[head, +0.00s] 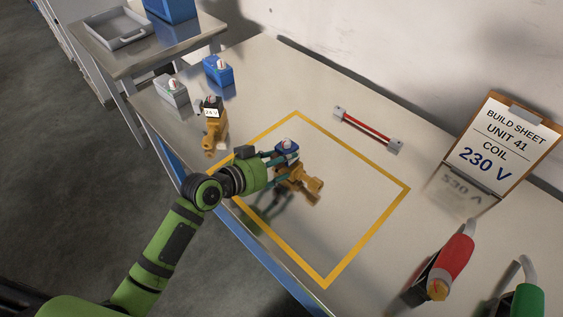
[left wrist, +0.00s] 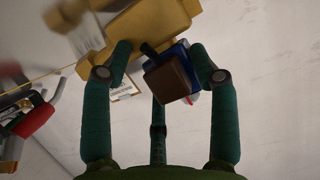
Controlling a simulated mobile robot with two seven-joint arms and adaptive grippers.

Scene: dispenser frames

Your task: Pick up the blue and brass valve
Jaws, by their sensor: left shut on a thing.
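The blue and brass valve has a blue coil block (head: 287,149) with a pale cap and a brass body (head: 300,183). My left gripper (head: 283,165) is shut on it, over the yellow-outlined area of the table. Its shadow lies apart below it, so it seems held above the surface. In the left wrist view the brass body (left wrist: 150,32) and the blue block with a brown face (left wrist: 172,75) sit between the green fingers of my left gripper (left wrist: 160,65). The fingers partly hide the valve. My right gripper is not in view.
A second brass valve with a black "24 V" coil (head: 213,128) stands at the left, near a blue coil (head: 218,71) and a grey coil (head: 171,91). A red bar (head: 368,131), a clipboard reading "230 V" (head: 506,145), and red (head: 455,262) and green (head: 522,300) tools lie right.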

